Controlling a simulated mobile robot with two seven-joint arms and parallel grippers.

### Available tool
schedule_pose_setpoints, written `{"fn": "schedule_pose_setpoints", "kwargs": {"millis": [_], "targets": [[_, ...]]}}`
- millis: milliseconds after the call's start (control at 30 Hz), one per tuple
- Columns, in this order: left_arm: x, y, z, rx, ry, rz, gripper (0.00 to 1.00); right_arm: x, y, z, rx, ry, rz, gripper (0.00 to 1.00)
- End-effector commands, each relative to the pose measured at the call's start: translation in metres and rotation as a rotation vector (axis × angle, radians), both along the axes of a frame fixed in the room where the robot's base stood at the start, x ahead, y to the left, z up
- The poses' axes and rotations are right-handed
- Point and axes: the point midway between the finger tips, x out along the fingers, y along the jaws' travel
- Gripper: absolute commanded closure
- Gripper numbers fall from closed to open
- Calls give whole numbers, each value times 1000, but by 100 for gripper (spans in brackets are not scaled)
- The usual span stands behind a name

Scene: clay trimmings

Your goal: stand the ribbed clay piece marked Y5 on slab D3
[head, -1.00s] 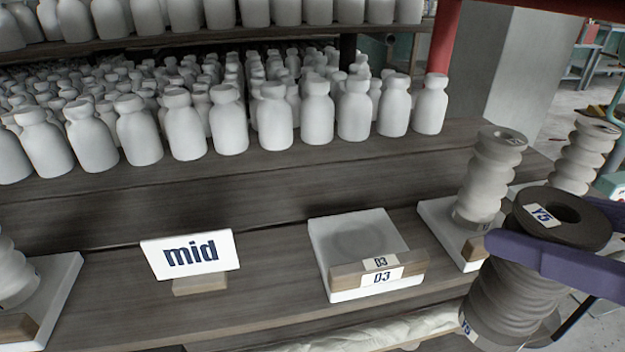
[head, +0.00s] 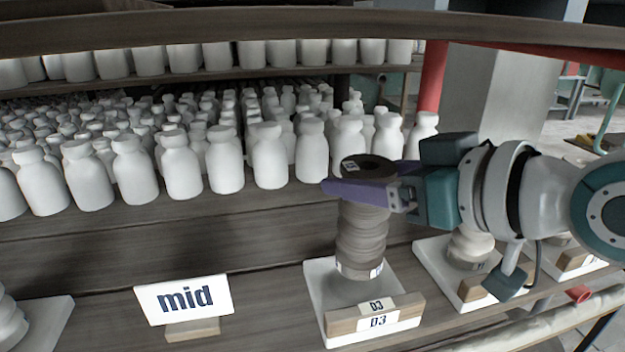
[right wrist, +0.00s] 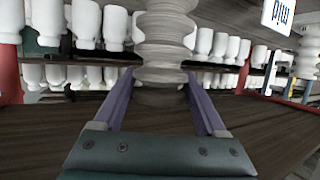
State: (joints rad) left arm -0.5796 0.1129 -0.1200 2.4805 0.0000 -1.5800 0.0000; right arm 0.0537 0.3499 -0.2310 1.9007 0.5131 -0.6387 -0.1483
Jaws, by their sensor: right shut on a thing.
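The ribbed clay piece Y5 (head: 361,235) is a grey-brown ribbed column with a dark, holed top. It is upright over slab D3 (head: 318,290), a white square slab with a wooden block labelled D3 (head: 377,315) at its front. My right gripper (head: 352,190) is shut on the piece just below its dark top, coming in from the right. The piece's foot appears within the slab's outline; I cannot tell whether it touches. In the right wrist view the piece (right wrist: 165,45) shows between my purple fingers. My left gripper is not in view.
A "mid" sign (head: 184,299) stands left of the slab. Another ribbed piece (head: 470,247) stands on a neighbouring white slab (head: 436,262) at right, close to my arm. Rows of white bottles (head: 226,165) fill the shelf behind. A ribbed piece (head: 10,322) is at far left.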

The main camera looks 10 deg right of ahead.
Motion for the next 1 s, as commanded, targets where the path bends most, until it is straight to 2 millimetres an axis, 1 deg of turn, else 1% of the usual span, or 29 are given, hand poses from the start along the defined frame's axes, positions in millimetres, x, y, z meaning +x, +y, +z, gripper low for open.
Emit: {"fn": "schedule_pose_setpoints", "kwargs": {"millis": [67,233,300,700,733,933,1000], "targets": [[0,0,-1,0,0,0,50,4,2,0,1,-5,0,100],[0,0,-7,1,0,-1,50,4,2,-25,0,-1,0,100],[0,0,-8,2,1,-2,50,4,2,-32,2,-2,-1,100],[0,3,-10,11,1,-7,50,4,1,-36,0,-6,0,100],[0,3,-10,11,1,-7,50,3,1,-38,-1,-1,-1,24],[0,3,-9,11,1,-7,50,3,1,-38,-2,0,-1,1],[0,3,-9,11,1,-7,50,3,1,-38,-2,0,-1,0]]}}
